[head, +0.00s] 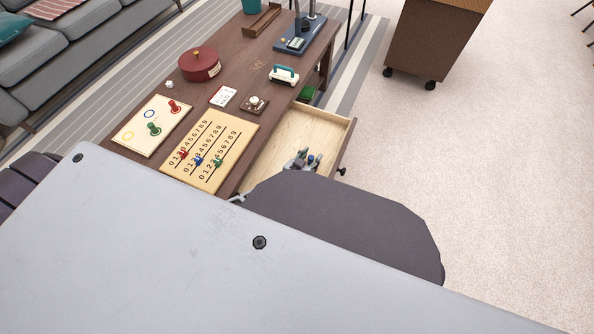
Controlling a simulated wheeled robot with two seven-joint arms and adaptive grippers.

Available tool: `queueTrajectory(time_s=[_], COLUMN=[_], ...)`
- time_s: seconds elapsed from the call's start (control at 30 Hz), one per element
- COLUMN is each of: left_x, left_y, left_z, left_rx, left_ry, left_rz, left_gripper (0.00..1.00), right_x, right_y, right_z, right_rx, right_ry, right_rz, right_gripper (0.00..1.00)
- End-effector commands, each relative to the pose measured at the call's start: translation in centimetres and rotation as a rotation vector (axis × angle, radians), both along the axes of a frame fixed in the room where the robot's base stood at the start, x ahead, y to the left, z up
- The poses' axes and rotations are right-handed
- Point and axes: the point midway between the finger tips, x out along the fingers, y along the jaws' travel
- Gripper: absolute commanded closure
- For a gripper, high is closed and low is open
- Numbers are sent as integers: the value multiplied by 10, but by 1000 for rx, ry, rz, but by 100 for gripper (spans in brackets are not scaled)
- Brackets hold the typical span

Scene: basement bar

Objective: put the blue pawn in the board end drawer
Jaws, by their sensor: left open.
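The board end drawer (325,126) is pulled out from the right side of the dark wood table. My left gripper (303,158) is open, low over or inside the drawer's near part. A small dark blue shape (311,159) shows beside its fingers; it looks like the blue pawn, but is too small to be sure. On the pale pawn board (141,139) the blue ring (149,114) is empty. A red pawn (174,107) and a green pawn (153,129) stand on that board. My right gripper is not seen.
A number board (231,133) with red, blue and green pegs lies next to the drawer. A red round pot (199,65), a card (223,96) and a white-and-teal item (284,75) stand behind. My grey body hides the foreground. Open floor lies right.

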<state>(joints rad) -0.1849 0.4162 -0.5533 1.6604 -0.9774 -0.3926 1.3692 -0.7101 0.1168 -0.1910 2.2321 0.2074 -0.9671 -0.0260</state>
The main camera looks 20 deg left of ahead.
Motion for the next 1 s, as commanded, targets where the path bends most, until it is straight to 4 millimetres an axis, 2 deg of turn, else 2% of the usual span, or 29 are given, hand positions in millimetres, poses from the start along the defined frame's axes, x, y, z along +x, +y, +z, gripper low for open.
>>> queueTrajectory(time_s=[0.4,1.0], left_x=[-31,-73], left_y=[6,13], left_z=[13,31], left_rx=[1,-1], left_ry=[1,0], left_rz=[1,1], left_gripper=[58,58], right_x=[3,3], right_y=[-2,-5], right_z=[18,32], right_rx=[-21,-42], right_ry=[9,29], right_rz=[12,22], right_gripper=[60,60])
